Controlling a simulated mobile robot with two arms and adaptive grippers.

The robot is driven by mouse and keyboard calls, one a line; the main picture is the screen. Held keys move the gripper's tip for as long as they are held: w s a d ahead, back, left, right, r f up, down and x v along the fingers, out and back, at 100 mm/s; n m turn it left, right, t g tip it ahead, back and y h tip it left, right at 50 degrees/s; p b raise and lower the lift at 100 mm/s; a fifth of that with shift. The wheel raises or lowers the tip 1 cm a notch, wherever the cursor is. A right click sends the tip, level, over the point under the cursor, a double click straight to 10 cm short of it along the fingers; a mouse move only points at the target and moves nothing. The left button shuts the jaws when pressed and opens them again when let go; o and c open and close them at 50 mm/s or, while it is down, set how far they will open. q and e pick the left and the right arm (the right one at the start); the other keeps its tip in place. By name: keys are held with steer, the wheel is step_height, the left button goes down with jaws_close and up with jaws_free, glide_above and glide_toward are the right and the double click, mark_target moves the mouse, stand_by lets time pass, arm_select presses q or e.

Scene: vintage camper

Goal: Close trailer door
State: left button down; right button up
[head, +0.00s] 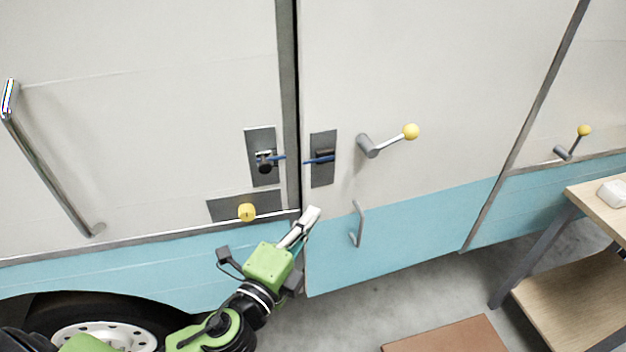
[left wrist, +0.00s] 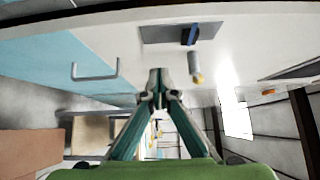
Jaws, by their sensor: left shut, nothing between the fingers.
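The trailer door (head: 408,95) is a white panel with a light blue lower part. A dark narrow gap runs along its left edge, beside the camper wall (head: 150,100); I cannot tell whether it is fully closed. The door carries a grey crank with a yellow knob (head: 411,131), a latch plate (head: 322,172) and a small grey handle (head: 357,225). The handle (left wrist: 95,76) and plate (left wrist: 170,33) also show in the left wrist view. My left gripper (head: 312,214) is shut and empty in front of the door's lower left edge; contact is unclear. My right gripper is out of view.
A long chrome grab bar (head: 48,165) and a latch plate (head: 260,140) are on the wall left of the door. A wheel (head: 105,338) is below. A wooden shelf table (head: 575,295) stands at right, and a brown board (head: 450,337) lies in front of the door.

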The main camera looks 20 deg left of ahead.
arm_select(q)
steer(key=w+p, duration=0.1)
steer(key=w, duration=0.2)
steer(key=w+p, duration=0.1)
steer(key=w, duration=0.2)
steer(key=w+a+p, duration=0.1)
steer(key=w, duration=0.2)
steer(key=shift+w, duration=0.1)
steer(key=shift+w+a, duration=0.3)
steer(key=shift+a, duration=0.05)
steer(key=shift+w, duration=0.1)
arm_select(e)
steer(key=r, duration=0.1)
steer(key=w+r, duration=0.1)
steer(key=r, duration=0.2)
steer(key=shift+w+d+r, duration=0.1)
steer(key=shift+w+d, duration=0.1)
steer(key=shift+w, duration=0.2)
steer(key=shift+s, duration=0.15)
